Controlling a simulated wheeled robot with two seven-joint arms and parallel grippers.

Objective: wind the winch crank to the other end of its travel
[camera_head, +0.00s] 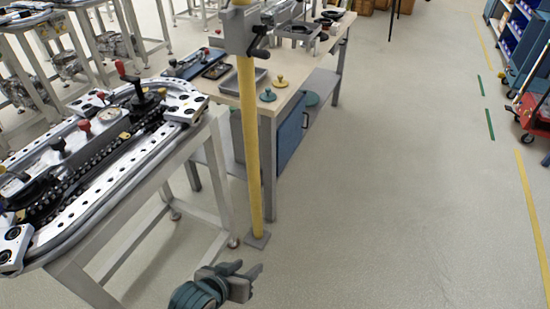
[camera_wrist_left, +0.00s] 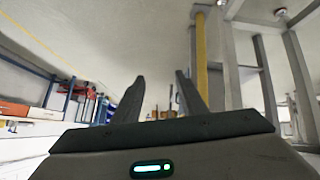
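A grey winch-like box (camera_head: 238,30) is fixed near the top of a yellow post (camera_head: 247,140) in the head view. A dark crank handle (camera_head: 260,42) sticks out at its right side; its exact angle is hard to tell. My right gripper is not in view.
A ring track (camera_head: 110,190) on a metal frame stands at the left. A workbench (camera_head: 272,105) with trays and green knobs stands behind the post. A red cart (camera_head: 535,115) is at the far right. The floor (camera_head: 400,190) right of the post is clear.

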